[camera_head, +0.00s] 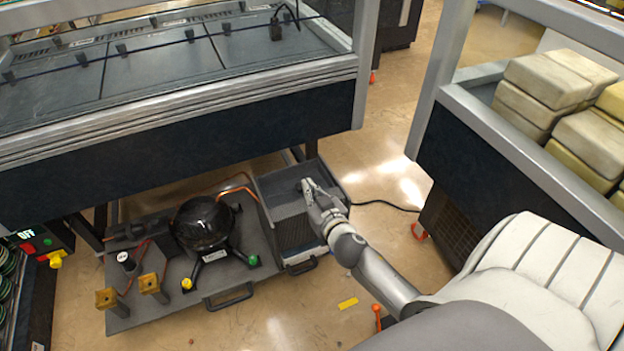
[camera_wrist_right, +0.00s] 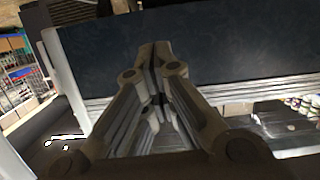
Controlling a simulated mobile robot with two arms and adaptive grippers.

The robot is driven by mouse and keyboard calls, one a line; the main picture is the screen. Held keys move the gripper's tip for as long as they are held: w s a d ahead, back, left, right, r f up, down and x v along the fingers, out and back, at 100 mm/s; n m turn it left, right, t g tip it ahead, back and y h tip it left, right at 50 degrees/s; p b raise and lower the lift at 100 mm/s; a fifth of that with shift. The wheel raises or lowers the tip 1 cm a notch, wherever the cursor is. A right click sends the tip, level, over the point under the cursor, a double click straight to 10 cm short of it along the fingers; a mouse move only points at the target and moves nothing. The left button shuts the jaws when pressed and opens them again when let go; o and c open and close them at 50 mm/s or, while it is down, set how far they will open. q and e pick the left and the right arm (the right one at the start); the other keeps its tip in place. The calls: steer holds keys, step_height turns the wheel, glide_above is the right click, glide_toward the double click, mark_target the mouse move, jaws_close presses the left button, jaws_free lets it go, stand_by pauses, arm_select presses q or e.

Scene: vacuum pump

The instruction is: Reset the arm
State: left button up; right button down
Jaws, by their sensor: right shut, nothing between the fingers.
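My right gripper (camera_head: 308,188) is shut and empty. In the head view it hangs over the grey box with a ribbed face (camera_head: 291,232) at the right end of the pump platform. I cannot tell whether it touches the box. In the right wrist view the fingers of this gripper (camera_wrist_right: 156,52) meet, with a dark panel (camera_wrist_right: 230,48) behind them. The black pump dome (camera_head: 203,223) sits on the platform, left of the gripper. My left gripper is in neither view.
A display case (camera_head: 180,120) overhangs the platform. A second case with pale blocks (camera_head: 545,80) stands at the right. Two yellowish valve fittings (camera_head: 150,284) stand at the platform's left end. A black cable (camera_head: 385,204) crosses the floor. An OFF panel (camera_head: 35,243) is at far left.

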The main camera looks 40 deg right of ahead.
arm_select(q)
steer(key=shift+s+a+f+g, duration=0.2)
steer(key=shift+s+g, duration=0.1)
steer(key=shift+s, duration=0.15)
arm_select(e)
steer(key=shift+s+a+r, duration=0.1)
steer(key=shift+s+r, duration=0.05)
steer(key=shift+s, duration=0.4)
